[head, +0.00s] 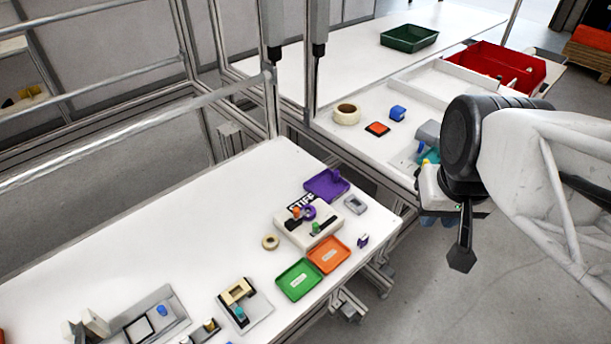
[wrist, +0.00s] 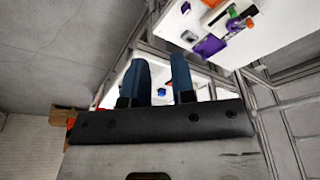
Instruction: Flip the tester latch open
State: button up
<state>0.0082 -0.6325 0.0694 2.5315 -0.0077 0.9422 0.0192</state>
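A white tester-like device (head: 310,228) marked "STIFF" stands on the near white table, with orange, purple and green parts on top. It also shows in the wrist view (wrist: 238,20), partly cut off at the top right. The latch is too small to make out, so I cannot tell its position. My gripper (wrist: 162,75) shows two blue fingers apart, with a gap and nothing between them. It is well away from the device, to its right in the head view, where my arm largely hides the fingers.
Around the device lie a purple tray (head: 326,184), an orange tray (head: 328,256), a green tray (head: 298,280) and a tape roll (head: 270,242). A second table holds a red bin (head: 497,66) and a dark green tray (head: 408,38). Metal posts rise between the tables.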

jog(key=shift+w+a+f, duration=0.2)
grip_shut()
jog(key=w+a+f+m+y, duration=0.4)
jog(key=w+f+m, duration=0.4)
jog(key=m, duration=0.1)
jog(key=w+a+f+m+g+y, duration=0.1)
jog(key=w+a+f+m+y, duration=0.3)
jog(key=w+f+m, duration=0.4)
jog(key=shift+w+a+m+y, duration=0.4)
jog(key=shift+w+m+y, duration=0.25)
jog(key=shift+m, duration=0.65)
